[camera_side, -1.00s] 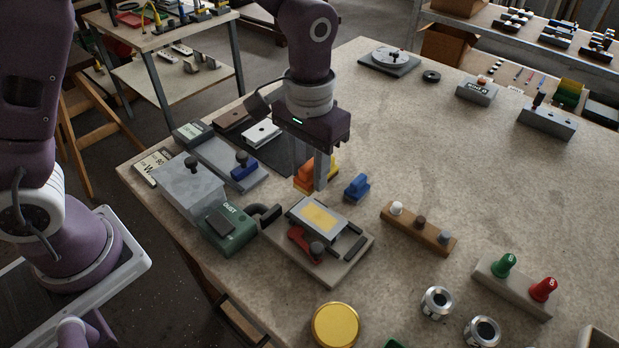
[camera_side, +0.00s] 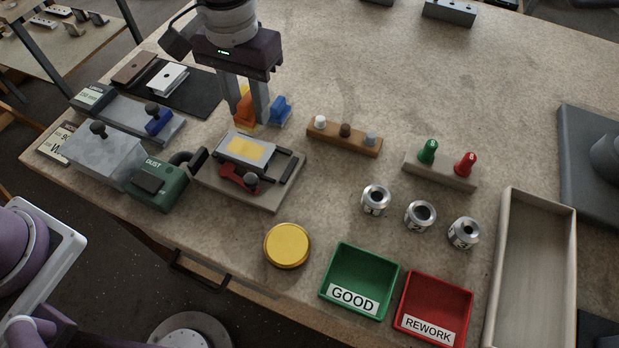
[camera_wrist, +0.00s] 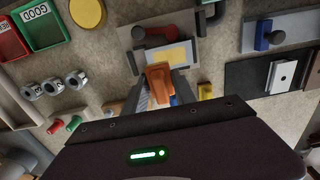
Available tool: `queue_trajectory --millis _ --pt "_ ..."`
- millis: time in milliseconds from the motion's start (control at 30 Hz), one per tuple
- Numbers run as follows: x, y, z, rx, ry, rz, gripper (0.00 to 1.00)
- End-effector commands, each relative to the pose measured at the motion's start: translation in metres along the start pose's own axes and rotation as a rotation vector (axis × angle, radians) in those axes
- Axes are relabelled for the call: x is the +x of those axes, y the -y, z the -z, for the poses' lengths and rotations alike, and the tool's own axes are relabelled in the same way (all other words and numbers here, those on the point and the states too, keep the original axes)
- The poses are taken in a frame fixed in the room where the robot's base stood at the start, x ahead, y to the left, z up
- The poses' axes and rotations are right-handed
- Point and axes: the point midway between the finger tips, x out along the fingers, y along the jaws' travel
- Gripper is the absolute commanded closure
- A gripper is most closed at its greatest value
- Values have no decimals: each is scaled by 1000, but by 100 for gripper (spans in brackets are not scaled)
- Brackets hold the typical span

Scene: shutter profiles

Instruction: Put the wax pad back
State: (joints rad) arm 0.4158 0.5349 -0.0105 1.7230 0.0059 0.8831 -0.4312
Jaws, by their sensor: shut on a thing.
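My gripper (camera_side: 247,112) is low over the bench behind the clamp fixture, its fingers shut on an orange block (camera_side: 243,107). In the wrist view the orange block (camera_wrist: 158,80) sits between the fingertips. It may be the wax pad; no label shows on it. A blue block (camera_side: 280,108) stands just right of the fingers, and a yellow block (camera_wrist: 205,91) shows beside them in the wrist view. I cannot tell whether the orange block touches the bench. The fixture (camera_side: 270,197) holds a plate with a yellow patch (camera_side: 245,149).
A wooden peg rack (camera_side: 345,138) stands right of the blocks.

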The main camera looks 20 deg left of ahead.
Motion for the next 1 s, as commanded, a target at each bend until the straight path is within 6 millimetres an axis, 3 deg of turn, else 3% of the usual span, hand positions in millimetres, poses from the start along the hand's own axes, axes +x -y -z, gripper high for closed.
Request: queue_trajectory --millis 33,200,333,600,900,1000 --pt "3 -23 0 10 1 0 100" --pt "10 -95 -9 9 1 1 100" --pt "14 -130 -20 7 0 3 100" --pt "68 -139 -24 2 4 5 100" --pt "113 -138 -23 2 2 4 100" --pt "116 -138 -23 2 0 3 100"
